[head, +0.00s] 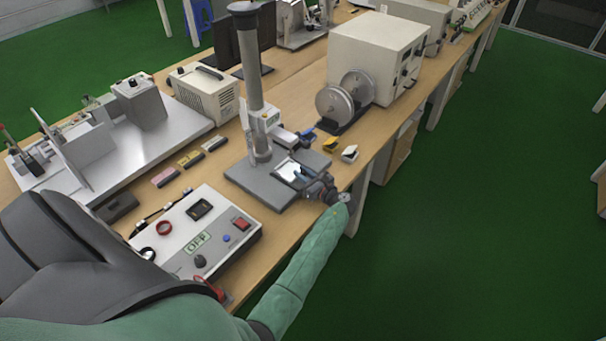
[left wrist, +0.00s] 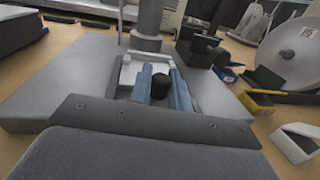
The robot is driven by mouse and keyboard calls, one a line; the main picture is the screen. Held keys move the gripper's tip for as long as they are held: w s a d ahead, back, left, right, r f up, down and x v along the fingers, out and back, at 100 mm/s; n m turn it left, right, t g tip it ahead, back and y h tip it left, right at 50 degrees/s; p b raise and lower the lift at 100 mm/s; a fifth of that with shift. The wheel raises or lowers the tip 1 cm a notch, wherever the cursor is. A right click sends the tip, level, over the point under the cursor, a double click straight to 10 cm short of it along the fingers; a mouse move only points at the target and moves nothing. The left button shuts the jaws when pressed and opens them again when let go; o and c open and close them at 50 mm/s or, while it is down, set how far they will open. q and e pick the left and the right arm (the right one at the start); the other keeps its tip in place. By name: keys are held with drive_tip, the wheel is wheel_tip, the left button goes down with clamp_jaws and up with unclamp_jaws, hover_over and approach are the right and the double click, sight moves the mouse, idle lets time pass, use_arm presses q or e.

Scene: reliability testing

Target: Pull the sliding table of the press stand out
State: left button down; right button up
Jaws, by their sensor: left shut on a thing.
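The press stand has a grey column (head: 252,85) rising from a flat grey base (head: 252,181) near the table's front edge. Its sliding table (head: 287,167) is a light plate low on the base, partly covered by my gripper. In the left wrist view, light parts of the sliding table (left wrist: 128,74) show beyond the fingers. My left gripper (head: 303,176) reaches in from the front edge. Its blue fingers (left wrist: 160,92) are shut on a black knob (left wrist: 160,84) in front of the sliding table. My right gripper is not in view.
A control box marked OFF (head: 197,240) lies left of the stand. Yellow and white small boxes (head: 349,153) and a spool holder (head: 337,102) stand to the right. A large white cabinet (head: 376,55) is behind. The green floor beyond the front edge is clear.

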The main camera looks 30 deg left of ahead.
use_arm(q)
drive_tip(key=shift+d, duration=0.1)
drive_tip(key=v, duration=0.5)
drive_tip(key=w+v, duration=0.1)
drive_tip(key=v, duration=0.1)
drive_tip(key=shift+d, duration=0.65)
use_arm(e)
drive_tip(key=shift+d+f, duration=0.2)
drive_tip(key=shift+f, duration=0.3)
use_arm(q)
drive_tip(key=c, duration=1.4)
unclamp_jaws()
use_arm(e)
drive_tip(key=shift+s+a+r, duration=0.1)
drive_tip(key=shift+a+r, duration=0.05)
use_arm(q)
drive_tip(key=shift+o, duration=0.2)
drive_tip(key=shift+p, duration=0.3)
